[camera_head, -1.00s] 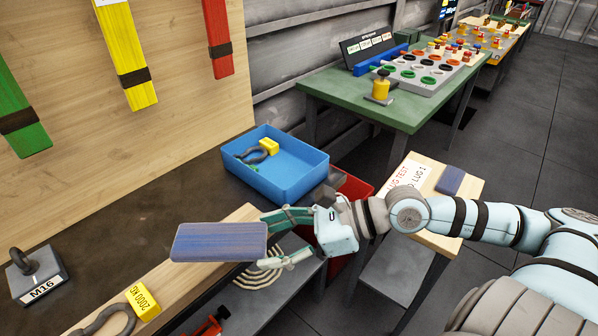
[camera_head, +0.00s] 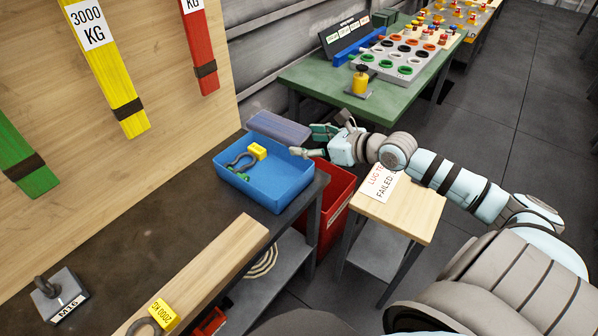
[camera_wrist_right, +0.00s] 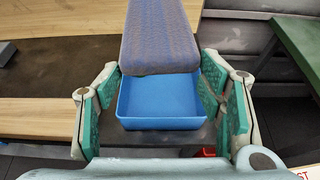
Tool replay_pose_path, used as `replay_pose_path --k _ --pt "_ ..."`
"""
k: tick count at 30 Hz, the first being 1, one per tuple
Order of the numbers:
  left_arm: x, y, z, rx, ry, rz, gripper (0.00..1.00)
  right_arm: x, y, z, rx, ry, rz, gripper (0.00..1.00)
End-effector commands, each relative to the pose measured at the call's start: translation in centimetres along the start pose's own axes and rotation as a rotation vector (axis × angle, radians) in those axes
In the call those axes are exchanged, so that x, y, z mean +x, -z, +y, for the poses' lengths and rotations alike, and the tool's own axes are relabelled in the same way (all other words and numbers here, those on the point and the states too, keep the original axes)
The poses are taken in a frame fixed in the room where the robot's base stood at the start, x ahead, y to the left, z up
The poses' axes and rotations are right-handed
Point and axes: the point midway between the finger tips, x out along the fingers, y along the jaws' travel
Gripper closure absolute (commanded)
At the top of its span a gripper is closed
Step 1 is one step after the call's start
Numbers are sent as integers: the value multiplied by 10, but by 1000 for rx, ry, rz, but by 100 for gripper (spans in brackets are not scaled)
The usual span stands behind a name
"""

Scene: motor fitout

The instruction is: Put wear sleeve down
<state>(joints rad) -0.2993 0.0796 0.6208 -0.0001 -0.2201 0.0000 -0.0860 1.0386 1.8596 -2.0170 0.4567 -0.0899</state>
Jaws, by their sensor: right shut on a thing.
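The wear sleeve (camera_head: 279,126) is a flat, rounded, blue-purple piece with a ribbed, fabric-like surface. My right gripper (camera_head: 311,142) is shut on it and holds it up at the far edge of the blue bin (camera_head: 268,193). In the right wrist view the sleeve (camera_wrist_right: 160,38) stretches away from between the two green-padded fingers (camera_wrist_right: 160,98). The blue bin (camera_wrist_right: 160,122) shows below it there. Whether the sleeve touches the bin rim cannot be told. My left gripper is not in view.
The blue bin holds a shackle with a yellow tag (camera_head: 257,151). A red bin (camera_head: 335,205) stands beside the bench. A small wooden table (camera_head: 412,212) with a "FAILED" label is at right. The green table (camera_head: 310,77) stands behind. The dark bench top (camera_head: 120,235) has free room.

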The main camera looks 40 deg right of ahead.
Motion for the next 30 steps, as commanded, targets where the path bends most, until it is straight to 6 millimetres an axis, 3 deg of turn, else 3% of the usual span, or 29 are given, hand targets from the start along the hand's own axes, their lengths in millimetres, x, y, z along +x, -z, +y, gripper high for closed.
replay_pose_path --k 1,6,11,15,30 --pt "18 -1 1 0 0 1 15 12 29 0 8 0 -1 68" --pt "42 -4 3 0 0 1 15 35 83 0 3 -1 0 68" --pt "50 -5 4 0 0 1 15 43 103 0 -1 -2 0 68" --pt "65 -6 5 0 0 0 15 54 130 0 0 -2 0 68" --pt "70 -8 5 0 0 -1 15 58 141 0 -2 -2 -1 68"
